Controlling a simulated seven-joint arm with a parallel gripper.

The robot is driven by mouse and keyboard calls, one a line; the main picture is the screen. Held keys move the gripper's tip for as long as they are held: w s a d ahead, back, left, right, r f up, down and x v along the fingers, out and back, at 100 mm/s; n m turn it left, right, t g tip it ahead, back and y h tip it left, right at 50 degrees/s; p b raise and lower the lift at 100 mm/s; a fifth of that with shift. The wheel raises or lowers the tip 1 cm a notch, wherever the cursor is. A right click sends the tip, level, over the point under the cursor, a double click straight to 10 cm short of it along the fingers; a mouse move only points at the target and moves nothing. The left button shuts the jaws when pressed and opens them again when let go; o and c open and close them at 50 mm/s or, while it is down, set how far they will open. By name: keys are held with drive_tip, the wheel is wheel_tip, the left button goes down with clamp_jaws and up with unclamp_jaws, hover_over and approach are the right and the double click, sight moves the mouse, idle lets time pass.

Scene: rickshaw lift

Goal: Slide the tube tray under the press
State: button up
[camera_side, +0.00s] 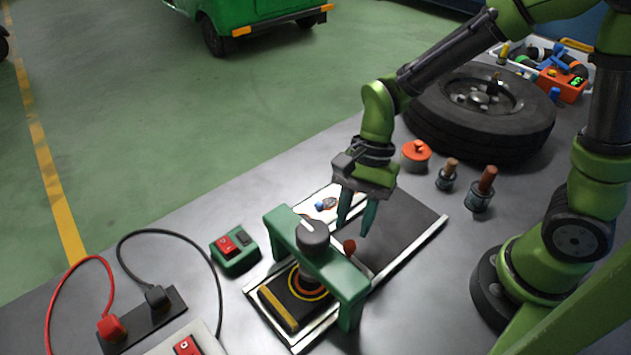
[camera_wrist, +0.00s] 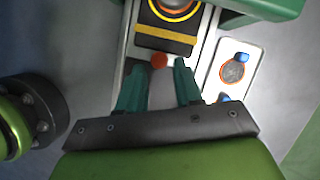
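The tube tray (camera_side: 280,309) is a black block with a yellow band and an orange-yellow ring. It sits in a metal-edged track beneath the green press (camera_side: 345,283), partly hidden by the press frame. The tray also shows in the wrist view (camera_wrist: 150,40). A red knob (camera_side: 350,246) stands on the gripper side of the press; in the wrist view the knob (camera_wrist: 158,62) appears just ahead of and between my fingertips. My gripper (camera_side: 357,230) points down over the track, its two green fingers apart and empty. It also shows in the wrist view (camera_wrist: 158,75).
A white card (camera_wrist: 237,60) with blue pieces lies beside the track. A green switch box (camera_side: 235,250) and a power strip (camera_side: 142,322) with cables are left of the press. A tyre (camera_side: 450,130), an orange-topped tin (camera_side: 416,155) and two wooden-handled tools (camera_side: 482,188) stand right.

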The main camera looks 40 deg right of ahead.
drive_tip(key=v, duration=1.2)
drive_tip(key=shift+r, duration=0.2)
drive_tip(key=s+d+r+n+t+h, duration=0.2)
drive_tip(key=s+d+r+n+t, duration=0.2)
drive_tip(key=d+n+t, duration=0.4)
drive_tip(key=shift+s+d+r+n+t, duration=0.15)
drive_tip(key=shift+s+r+n+t, duration=0.15)
drive_tip(key=shift+s+n+t, duration=0.35)
drive_tip(key=shift+o, duration=0.4)
drive_tip(key=shift+w, duration=0.1)
